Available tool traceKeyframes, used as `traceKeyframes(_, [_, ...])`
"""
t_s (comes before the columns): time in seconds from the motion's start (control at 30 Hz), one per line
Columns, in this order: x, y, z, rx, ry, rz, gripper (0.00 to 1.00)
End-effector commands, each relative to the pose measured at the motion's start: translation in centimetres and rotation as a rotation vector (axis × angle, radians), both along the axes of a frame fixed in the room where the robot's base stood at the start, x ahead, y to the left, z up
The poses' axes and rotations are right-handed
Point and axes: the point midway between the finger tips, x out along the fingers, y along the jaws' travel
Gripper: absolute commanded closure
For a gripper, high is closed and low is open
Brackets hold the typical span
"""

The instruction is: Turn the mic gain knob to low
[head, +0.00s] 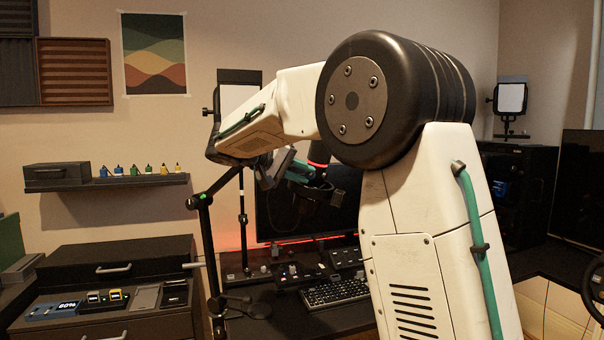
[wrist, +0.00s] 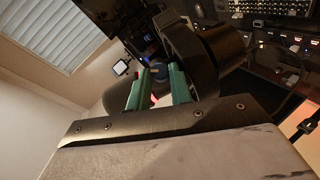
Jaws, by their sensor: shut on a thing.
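My gripper (head: 301,172) is at the black microphone (head: 319,154) with a glowing red ring, above the desk and in front of the monitor. In the wrist view, the two green fingers of my gripper (wrist: 159,82) are closed around a small dark bluish round piece, which looks like the mic gain knob (wrist: 160,70). The fingers hide its sides. Its pointer and any low or high marks cannot be made out. In the head view the knob is hidden behind my gripper and arm.
A black jointed boom stand (head: 203,240) rises at the left of the desk. A monitor (head: 285,222) stands behind, with a keyboard (head: 335,291) and small control boxes below. A drawer unit (head: 120,257) is at the left. My arm covers much of the head view.

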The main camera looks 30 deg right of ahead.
Motion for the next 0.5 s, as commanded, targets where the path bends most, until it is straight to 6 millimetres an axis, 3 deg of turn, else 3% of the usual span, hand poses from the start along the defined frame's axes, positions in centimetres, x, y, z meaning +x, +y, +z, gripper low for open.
traceKeyframes(0.27, [-0.03, -0.01, 0.04, 0.000, 0.000, 0.000, 1.00])
traceKeyframes(0.3, [-0.03, -0.01, 0.04, 0.000, 0.000, 0.000, 0.71])
traceKeyframes(0.33, [-0.03, -0.01, 0.04, 0.000, -0.001, 0.000, 0.62])
traceKeyframes(0.37, [-0.03, -0.01, 0.04, 0.000, -0.001, 0.000, 0.57])
traceKeyframes(0.5, [-0.01, 0.01, -0.04, 0.001, 0.001, 0.000, 0.57])
